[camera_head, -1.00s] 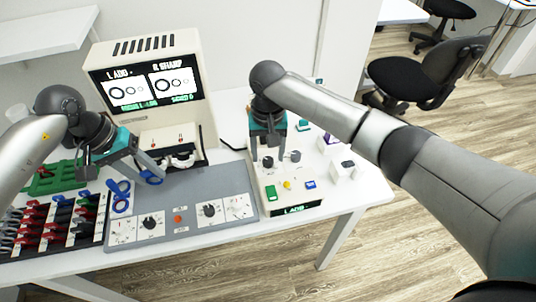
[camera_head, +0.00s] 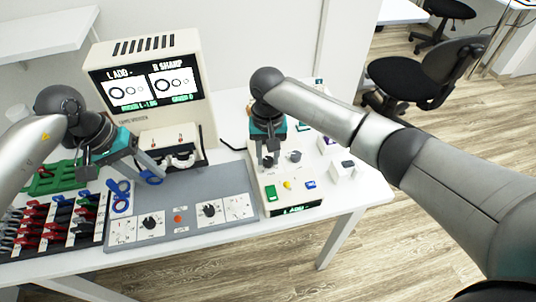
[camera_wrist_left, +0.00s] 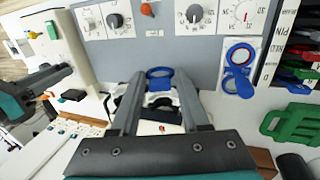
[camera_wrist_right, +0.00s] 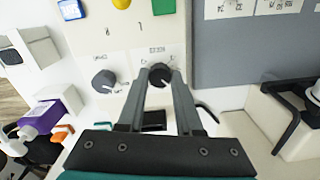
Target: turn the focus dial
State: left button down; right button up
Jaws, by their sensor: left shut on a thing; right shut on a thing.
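A white control box with two dark dials stands right of the grey panel. My right gripper (camera_head: 268,161) points down at its left dial, which shows as a dark round knob (camera_wrist_right: 160,75) between the fingertips in the right wrist view. A small upside-down label by it is hard to read. The gripper is shut on this dial. The other dial (camera_wrist_right: 104,82) is free beside it, also seen in the head view (camera_head: 295,156). My left gripper (camera_head: 150,171) is shut on a blue ring (camera_wrist_left: 160,73) just behind the grey panel. The screen (camera_head: 150,85) shows ring pictures and text.
The grey panel (camera_head: 180,235) with several dials lies in front. A blue double-ring piece (camera_head: 119,196) lies at its left edge. A rack of red and blue handled pieces (camera_head: 58,222) and a green holder (camera_wrist_left: 292,122) are at the left. A purple-topped bottle (camera_wrist_right: 42,117) stands near the right gripper.

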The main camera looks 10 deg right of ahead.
aim_at(268, 159)
jog(key=shift+n, duration=0.4)
grip_shut()
jog(key=n, duration=0.3)
jog(key=shift+n, duration=0.3)
jog(key=shift+r+n, duration=0.1)
jog(key=shift+n, duration=2)
jog(key=o, duration=1)
grip_release()
notch_tip(268, 159, up, 12)
